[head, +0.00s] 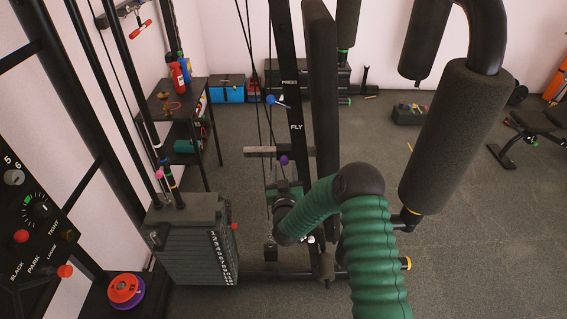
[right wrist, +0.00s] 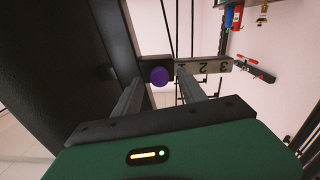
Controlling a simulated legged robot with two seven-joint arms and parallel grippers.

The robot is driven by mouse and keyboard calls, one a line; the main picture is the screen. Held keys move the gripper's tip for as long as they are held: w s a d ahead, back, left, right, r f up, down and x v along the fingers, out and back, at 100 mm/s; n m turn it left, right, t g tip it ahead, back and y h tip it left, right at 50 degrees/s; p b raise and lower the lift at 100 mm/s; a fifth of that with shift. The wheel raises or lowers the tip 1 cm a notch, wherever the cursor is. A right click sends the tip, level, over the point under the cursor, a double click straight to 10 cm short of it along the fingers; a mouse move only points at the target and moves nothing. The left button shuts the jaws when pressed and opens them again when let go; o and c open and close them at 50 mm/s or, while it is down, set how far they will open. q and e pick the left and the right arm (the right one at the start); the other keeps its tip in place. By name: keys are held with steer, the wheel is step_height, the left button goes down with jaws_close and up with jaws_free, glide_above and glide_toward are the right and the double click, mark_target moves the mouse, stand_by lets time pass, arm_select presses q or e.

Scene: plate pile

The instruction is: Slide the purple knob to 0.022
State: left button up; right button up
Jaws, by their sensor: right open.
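The purple knob (head: 284,160) sits on a short horizontal rail (head: 259,153) beside the upright marked FLY. In the right wrist view the purple knob (right wrist: 159,76) shows between the two fingers, at the left end of a pale scale (right wrist: 212,66) numbered 1, 2, 3. My right gripper (head: 285,181) is just below the knob in the head view; its jaws (right wrist: 160,84) are open with the fingers either side of the knob. I cannot tell whether either finger touches it. The exact knob reading is not legible. My left gripper is not in view.
The black upright (head: 296,110) and a padded post (head: 322,80) stand right next to the rail. Cables hang behind it. A weight stack (head: 190,245) stands at the lower left, and a blue-tipped lever (head: 271,100) is above. Open floor (head: 460,230) lies to the right.

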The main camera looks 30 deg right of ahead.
mark_target(286, 164)
steer(key=x, duration=0.3)
steer(key=shift+s+d+f, duration=0.15)
steer(key=shift+d, duration=0.1)
steer(key=shift+a, duration=0.45)
steer(key=shift+c, duration=0.8)
steer(key=shift+r, duration=0.2)
steer(key=c, duration=0.5)
steer(key=shift+s, duration=0.1)
jaws_close()
steer(key=shift+f, duration=0.15)
